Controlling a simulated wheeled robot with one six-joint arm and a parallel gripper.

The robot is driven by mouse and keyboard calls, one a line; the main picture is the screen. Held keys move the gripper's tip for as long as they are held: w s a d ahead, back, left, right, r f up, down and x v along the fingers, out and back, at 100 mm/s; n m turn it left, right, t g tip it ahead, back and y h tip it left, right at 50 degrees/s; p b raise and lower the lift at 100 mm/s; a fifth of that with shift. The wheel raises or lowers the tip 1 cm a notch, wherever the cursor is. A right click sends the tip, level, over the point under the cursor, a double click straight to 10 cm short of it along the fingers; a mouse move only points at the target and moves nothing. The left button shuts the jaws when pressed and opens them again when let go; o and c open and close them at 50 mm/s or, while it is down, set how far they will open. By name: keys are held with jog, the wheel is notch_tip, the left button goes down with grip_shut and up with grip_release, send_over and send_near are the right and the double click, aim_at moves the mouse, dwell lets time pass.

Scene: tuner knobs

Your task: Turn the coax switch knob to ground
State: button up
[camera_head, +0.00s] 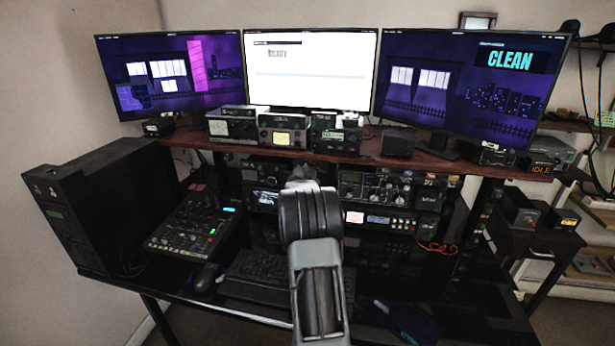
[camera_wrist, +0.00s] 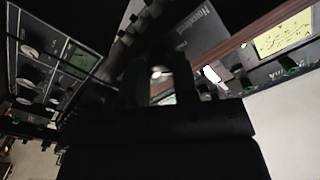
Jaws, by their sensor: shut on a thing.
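My gripper (camera_wrist: 160,78) shows as two dark fingers in the middle of the wrist view. They are shut on a small knob (camera_wrist: 157,72), of which only a pale bit shows between them. I take it for the coax switch knob; its pointer and the ground marking cannot be read. In the head view my arm reaches forward to the radio gear under the shelf, and its links hide the gripper and the knob.
A wooden shelf (camera_head: 275,150) carries several small boxes close above the arm's end. A radio with knobs (camera_head: 378,188) stands right of the arm, a mixer (camera_head: 195,222) to the left. A keyboard (camera_head: 262,268) lies below. Three monitors stand behind.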

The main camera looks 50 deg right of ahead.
jog(key=n, duration=0.4)
jog(key=shift+f+n, duration=0.15)
jog(key=shift+n, duration=0.25)
dwell(0.4)
jog(key=o, duration=0.9)
jog(key=b+v, duration=0.2)
jog(key=v, duration=1.1)
jog(key=shift+s+a+b, duration=0.25)
jog(key=shift+a+b, duration=0.1)
